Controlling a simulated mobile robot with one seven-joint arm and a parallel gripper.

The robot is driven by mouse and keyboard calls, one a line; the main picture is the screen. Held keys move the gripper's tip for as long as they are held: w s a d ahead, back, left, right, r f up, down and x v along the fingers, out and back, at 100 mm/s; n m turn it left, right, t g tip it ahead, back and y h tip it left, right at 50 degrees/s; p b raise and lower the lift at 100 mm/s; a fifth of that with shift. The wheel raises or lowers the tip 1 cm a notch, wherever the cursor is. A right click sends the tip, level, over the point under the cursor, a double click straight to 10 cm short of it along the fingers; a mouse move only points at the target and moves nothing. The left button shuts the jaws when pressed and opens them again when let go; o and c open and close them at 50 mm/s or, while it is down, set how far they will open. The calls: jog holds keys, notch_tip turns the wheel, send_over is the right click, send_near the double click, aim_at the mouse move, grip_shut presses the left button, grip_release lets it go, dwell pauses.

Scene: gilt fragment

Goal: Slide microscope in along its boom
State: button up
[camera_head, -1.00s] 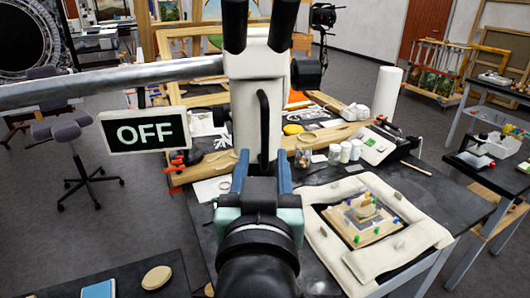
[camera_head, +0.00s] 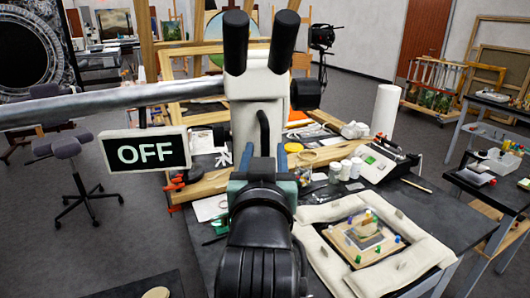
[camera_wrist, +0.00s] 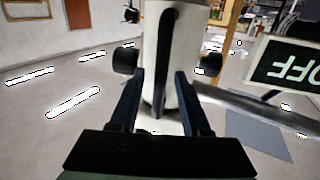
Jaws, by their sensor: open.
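The microscope (camera_head: 245,110) is a white body with two black eyepieces on top and a dark side knob. It hangs on a grey metal boom (camera_head: 130,96) that runs off to the left. A black upright handle (camera_head: 263,132) is on its near face; its lower part is hidden by my gripper. My gripper (camera_head: 263,160) is open in front of the body, low on the handle. In the wrist view its fingers (camera_wrist: 158,76) stand to either side of the white body and handle (camera_wrist: 164,50). I cannot tell whether they touch.
An OFF sign (camera_head: 145,151) hangs below the boom at left. Below right, a padded white frame (camera_head: 420,255) surrounds a small board with the fragment (camera_head: 366,232) on the dark table (camera_head: 450,222). Jars (camera_head: 345,168) and a white roll (camera_head: 386,108) stand behind. A stool (camera_head: 66,150) is at left.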

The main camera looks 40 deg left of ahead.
grip_shut()
dwell(1.3)
